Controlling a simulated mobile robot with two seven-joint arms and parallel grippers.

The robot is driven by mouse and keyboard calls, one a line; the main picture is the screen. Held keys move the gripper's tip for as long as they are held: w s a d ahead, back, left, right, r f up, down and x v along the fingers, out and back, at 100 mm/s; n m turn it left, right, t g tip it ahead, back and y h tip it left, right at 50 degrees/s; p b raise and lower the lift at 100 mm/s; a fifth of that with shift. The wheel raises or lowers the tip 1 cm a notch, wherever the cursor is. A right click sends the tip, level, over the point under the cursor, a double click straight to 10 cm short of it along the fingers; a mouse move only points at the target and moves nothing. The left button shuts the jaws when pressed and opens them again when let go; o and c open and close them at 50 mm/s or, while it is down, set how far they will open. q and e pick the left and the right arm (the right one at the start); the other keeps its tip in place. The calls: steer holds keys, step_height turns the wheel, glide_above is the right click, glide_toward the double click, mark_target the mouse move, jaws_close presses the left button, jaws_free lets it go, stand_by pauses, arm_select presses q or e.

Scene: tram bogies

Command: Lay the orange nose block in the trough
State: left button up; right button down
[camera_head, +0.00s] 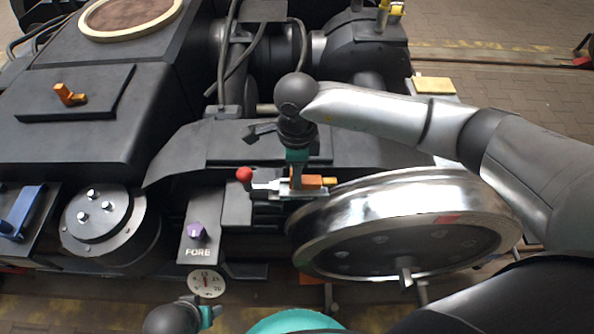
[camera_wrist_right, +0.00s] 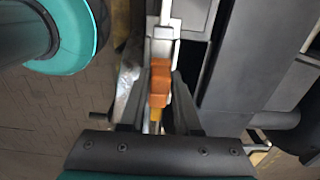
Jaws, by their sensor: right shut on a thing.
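The orange nose block (camera_head: 312,181) is between the fingers of my right gripper (camera_head: 297,178), which is shut on it. In the right wrist view the block (camera_wrist_right: 160,78) lies lengthwise between the two dark fingers, with a yellow end towards the palm. A light grey metal trough (camera_wrist_right: 162,42) runs in line with the block; in the head view the trough (camera_head: 279,191) is beside the wheel, with a red ball knob at its left. The block is at or just above it; I cannot tell whether they touch. My left gripper (camera_head: 212,312) is at the bottom edge, its fingers unclear.
A large shiny wheel (camera_head: 408,222) stands right of the trough, close to my right gripper. A purple knob (camera_head: 196,231) on a plate marked FORE is at the left. An orange handle (camera_head: 70,94) sits on the dark housing. Paved floor is open at the back right.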

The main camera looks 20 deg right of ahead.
arm_select(q)
steer(key=shift+b+x, duration=0.75)
steer(key=shift+x, duration=0.05)
arm_select(e)
steer(key=shift+f, duration=1)
arm_select(q)
steer(key=shift+s, duration=0.2)
arm_select(e)
steer(key=c, duration=0.5)
jaws_free()
steer(key=shift+c, duration=0.2)
arm_select(q)
steer(key=shift+r, duration=0.1)
step_height(320, 180, up, 6)
steer(key=w, duration=0.2)
steer(key=s+a+f+p, duration=0.2)
steer(key=s+f+p, duration=0.3)
steer(key=f, duration=0.5)
steer(key=shift+s+a, duration=0.15)
steer(key=shift+s, duration=0.05)
arm_select(e)
step_height(320, 180, up, 15)
steer(key=shift+r, duration=0.15)
